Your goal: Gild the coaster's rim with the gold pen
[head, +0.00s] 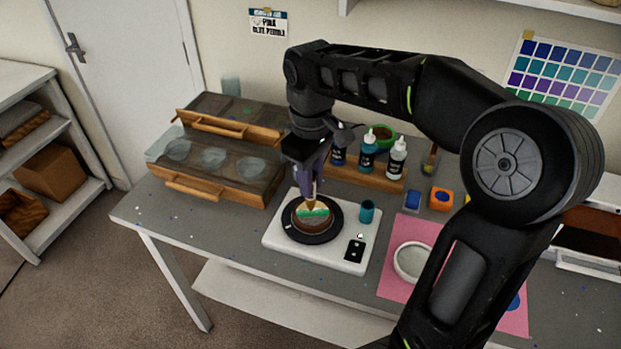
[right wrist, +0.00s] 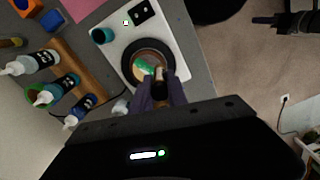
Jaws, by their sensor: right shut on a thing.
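The round coaster (head: 312,217), with green, white and tan bands, lies on a black turntable disc (head: 331,234) on a white base (head: 280,243). Both also show in the right wrist view, the coaster (right wrist: 144,67) partly behind my fingers. My right gripper (head: 312,190) is above the coaster, pointing down. It is shut on a slim brown-gold thing, apparently the gold pen (head: 311,205), mostly hidden by the fingers. Its tip is at or just over the coaster; I cannot tell whether it touches. A black shape at the right wrist view's upper right looks like my left gripper (right wrist: 262,20).
A teal cup (head: 366,211) stands on the base's right side. Wooden drawers (head: 226,186) are at left, a wooden rack with several bottles (head: 397,158) behind. A pink mat (head: 392,287) with a white ring (head: 411,262) lies right. The table's front left is clear.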

